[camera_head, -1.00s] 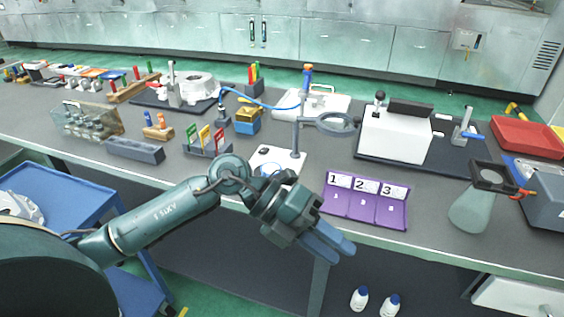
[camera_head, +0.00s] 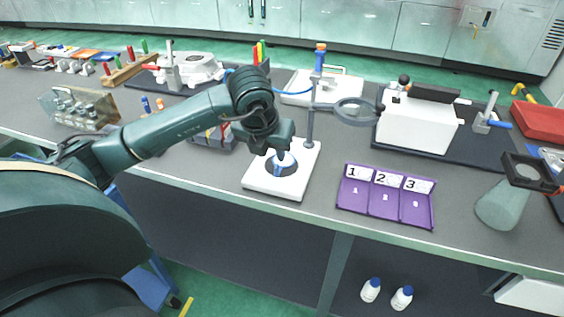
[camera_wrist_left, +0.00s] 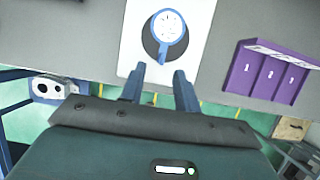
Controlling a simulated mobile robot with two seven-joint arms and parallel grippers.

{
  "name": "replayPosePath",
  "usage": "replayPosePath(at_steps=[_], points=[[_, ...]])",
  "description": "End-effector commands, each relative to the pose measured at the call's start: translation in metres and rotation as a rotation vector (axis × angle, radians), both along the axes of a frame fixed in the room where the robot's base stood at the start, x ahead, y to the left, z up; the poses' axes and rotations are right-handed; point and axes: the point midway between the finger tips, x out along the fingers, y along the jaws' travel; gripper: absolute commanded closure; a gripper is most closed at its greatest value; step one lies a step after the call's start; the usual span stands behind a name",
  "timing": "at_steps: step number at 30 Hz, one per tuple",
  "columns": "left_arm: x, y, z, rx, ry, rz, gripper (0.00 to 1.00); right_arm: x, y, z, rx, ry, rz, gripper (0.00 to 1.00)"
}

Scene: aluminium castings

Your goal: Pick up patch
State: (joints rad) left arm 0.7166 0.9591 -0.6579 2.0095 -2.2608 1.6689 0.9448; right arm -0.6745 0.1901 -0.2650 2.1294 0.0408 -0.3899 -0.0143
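A white plate (camera_head: 290,183) lies near the front edge of the bench. On it is a round white piece with small marks, inside a blue ring (camera_wrist_left: 168,27) with a short tail; a dark disc shows beneath. I cannot tell for certain which piece is the patch. My left gripper (camera_head: 281,160) is over the plate in the head view and partly hides the ring (camera_head: 286,167). In the left wrist view its two blue fingers (camera_wrist_left: 159,82) are apart, with nothing between them, pointing at the ring's tail side.
A purple tray (camera_head: 386,208) with compartments marked 1, 2 and 3 lies right of the plate. A magnifier on a stand (camera_head: 311,125) rises just behind the plate. A white box (camera_head: 415,125) stands farther right. Bare bench separates plate and tray.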

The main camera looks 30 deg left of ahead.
Motion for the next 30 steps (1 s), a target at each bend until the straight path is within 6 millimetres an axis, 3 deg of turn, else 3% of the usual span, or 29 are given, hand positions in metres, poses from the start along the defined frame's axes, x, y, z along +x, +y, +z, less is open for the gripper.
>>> replayPosePath(at_steps=[8, 16, 25, 30], points=[[0.008, 0.0, -0.021, -0.001, 0.004, -0.001, 0.68, 0.001, -0.001, 0.003, -0.006, -0.002, -0.001, 1.0], [0.024, 0.0, -0.056, -0.002, 0.003, -0.002, 0.68, 0.0, -0.001, 0.004, -0.013, 0.01, -0.005, 1.0], [0.026, 0.001, -0.061, -0.001, 0.0, -0.003, 0.68, 0.0, 0.0, 0.002, -0.009, 0.014, -0.008, 1.0], [0.026, 0.001, -0.061, -0.001, 0.0, -0.003, 0.81, 0.0, -0.001, 0.003, -0.009, 0.012, -0.008, 1.0]])
